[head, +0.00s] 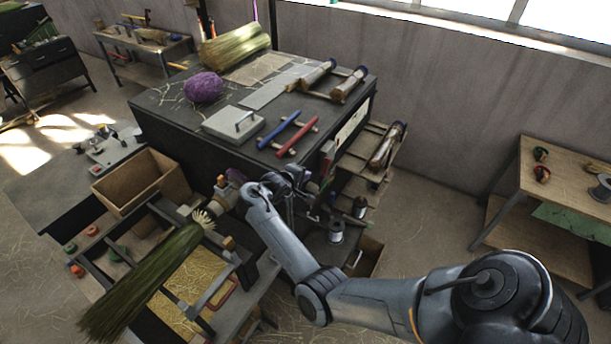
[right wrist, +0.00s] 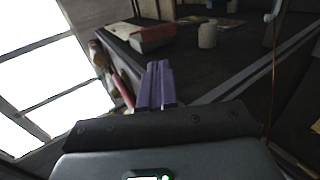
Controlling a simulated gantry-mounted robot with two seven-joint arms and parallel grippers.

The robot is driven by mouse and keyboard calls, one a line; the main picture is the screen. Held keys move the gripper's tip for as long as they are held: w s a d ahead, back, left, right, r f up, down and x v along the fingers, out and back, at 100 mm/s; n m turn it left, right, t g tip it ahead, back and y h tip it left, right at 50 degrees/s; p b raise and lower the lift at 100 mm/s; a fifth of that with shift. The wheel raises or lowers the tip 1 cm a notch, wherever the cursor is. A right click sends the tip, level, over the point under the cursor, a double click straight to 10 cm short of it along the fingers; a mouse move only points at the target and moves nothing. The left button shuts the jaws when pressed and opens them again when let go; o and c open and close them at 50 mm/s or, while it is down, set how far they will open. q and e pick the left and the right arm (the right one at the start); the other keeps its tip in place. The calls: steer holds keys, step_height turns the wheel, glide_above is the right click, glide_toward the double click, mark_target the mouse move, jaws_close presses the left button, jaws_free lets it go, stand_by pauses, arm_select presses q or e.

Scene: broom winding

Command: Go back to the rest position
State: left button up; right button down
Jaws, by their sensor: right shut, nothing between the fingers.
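My right arm comes in from the lower right of the head view and bends back toward the middle. Its right gripper (head: 304,184) is beside the front side of the dark workbench (head: 170,128), small and partly lost against dark parts. In the right wrist view the two purple fingers (right wrist: 158,85) are together, with nothing between them. My left arm and gripper are not in view. A broom of green bristles (head: 145,285) lies tilted at the winding machine (head: 228,192), left of my right wrist and apart from it.
On the workbench lie a purple twine ball (head: 203,87), a straw bundle (head: 235,45), a grey box (head: 232,123), and blue (head: 279,134) and red (head: 297,137) handles. A wooden crate (head: 140,182) stands at left. A wooden table (head: 560,178) stands at right, with open floor between.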

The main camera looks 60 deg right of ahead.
steer(key=s+f+n+h+p, duration=0.25)
steer(key=s+f+n, duration=0.4)
steer(key=s, duration=0.65)
steer(key=a+f+n+t+y+p, duration=0.2)
steer(key=a+t+y, duration=0.6)
steer(key=a, duration=1.5)
steer(key=s+a+r+m+g+y, duration=0.2)
steer(key=s+a+r+m+y, duration=0.1)
steer(key=a, duration=0.5)
steer(key=s+a+r+m+g+y, duration=0.1)
steer(key=s+a+r+m+y, duration=0.2)
steer(key=s+a+r, duration=0.2)
steer(key=a+r, duration=0.1)
steer(key=a, duration=0.2)
steer(key=shift+a+r+g+p, duration=0.35)
steer(key=shift+a+r+g, duration=0.05)
